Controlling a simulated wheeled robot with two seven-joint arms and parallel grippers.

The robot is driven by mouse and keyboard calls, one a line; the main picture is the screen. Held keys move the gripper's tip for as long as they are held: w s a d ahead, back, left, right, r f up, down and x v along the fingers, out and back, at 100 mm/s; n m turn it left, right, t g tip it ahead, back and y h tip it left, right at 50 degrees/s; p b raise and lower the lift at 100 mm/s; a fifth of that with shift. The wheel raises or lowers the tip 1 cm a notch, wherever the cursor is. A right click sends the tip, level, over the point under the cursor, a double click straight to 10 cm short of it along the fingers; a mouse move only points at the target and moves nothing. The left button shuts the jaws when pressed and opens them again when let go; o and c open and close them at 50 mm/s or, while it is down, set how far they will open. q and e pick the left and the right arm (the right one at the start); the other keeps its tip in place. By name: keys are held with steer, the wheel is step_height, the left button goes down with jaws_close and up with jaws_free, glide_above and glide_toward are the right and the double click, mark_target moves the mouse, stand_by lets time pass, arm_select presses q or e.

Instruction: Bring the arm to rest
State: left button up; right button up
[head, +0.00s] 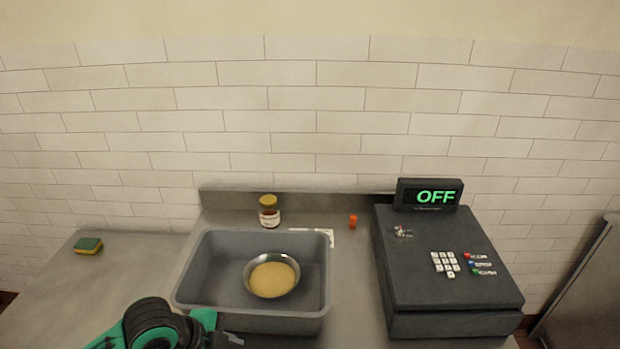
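My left arm comes in at the bottom left, with black and teal links. Its end, where my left gripper (224,340) is, lies low in the head view by the front left corner of the grey bin (180,295). The fingers are too small and cut off to tell whether they are open. No held object is visible there. My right arm and gripper are not in view.
A metal bowl (249,283) with tan contents sits inside the bin. A jar (269,212) and a small orange item (352,221) stand behind it. A black cash register (440,265) reading OFF is at right. A sponge (88,245) lies on the left counter (60,300), mostly clear.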

arm_select(q)
steer(key=s+a+f+n+y, duration=0.3)
steer(key=s+a+f+n, duration=0.15)
steer(key=s+n, duration=0.35)
steer(key=s+a+f+n+y, duration=0.25)
steer(key=s+f+n, duration=0.25)
steer(key=s+n, duration=0.3)
step_height(320, 180, down, 31)
steer(key=g, duration=0.1)
steer(key=s+a+f, duration=0.2)
steer(key=s+f, duration=0.7)
steer(key=s+a+f+g, duration=0.1)
steer(key=s+a+f, duration=0.1)
steer(key=s+f, duration=0.8)
steer(key=shift+f+n, duration=0.3)
